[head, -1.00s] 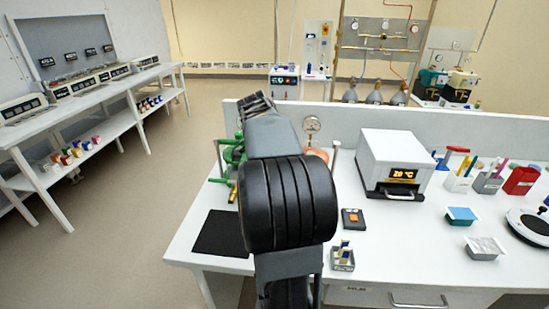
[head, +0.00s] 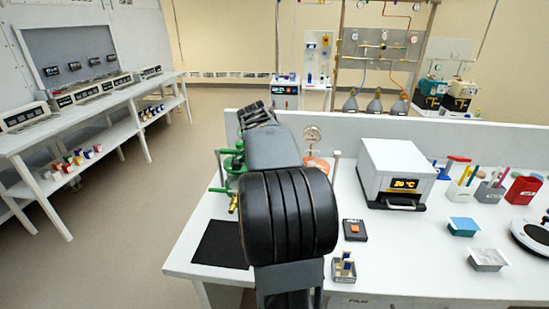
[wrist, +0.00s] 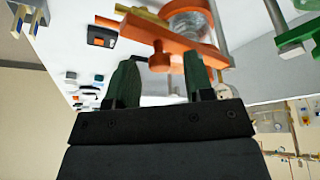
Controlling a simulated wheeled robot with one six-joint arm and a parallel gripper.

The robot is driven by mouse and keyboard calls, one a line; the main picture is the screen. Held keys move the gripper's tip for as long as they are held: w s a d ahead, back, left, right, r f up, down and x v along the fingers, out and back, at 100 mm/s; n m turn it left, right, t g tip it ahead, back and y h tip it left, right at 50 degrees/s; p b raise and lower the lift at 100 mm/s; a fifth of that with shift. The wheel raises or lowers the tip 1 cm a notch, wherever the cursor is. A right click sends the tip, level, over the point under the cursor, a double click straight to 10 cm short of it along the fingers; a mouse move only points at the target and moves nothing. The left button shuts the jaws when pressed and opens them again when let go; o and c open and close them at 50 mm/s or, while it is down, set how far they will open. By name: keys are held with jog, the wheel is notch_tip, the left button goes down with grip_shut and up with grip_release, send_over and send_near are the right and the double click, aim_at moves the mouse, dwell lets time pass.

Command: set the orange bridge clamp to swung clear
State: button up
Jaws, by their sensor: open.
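The orange bridge clamp (wrist: 190,38) fills the upper middle of the wrist view, tilted in the picture. It is an orange bar with a round knob or stub (wrist: 160,58) hanging from it and a clear ribbed cylinder beside it. My gripper (wrist: 160,78) is open, with its two dark green fingers on either side of the stub; I cannot tell whether they touch it. In the head view only part of the orange clamp (head: 319,166) shows, right of my arm. My arm hides the rest of it and the fingertips.
Metal posts (head: 335,166) and a pressure gauge (head: 312,133) stand close to the clamp. Green fittings (head: 232,165) are left of my arm. A white heater box (head: 395,170) stands to the right. A black mat (head: 220,244) lies at the bench's front left.

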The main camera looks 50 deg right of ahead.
jog(key=v, duration=1.3)
jog(key=shift+r+p, duration=0.25)
jog(key=shift+p, duration=0.2)
jog(key=shift+a, duration=0.1)
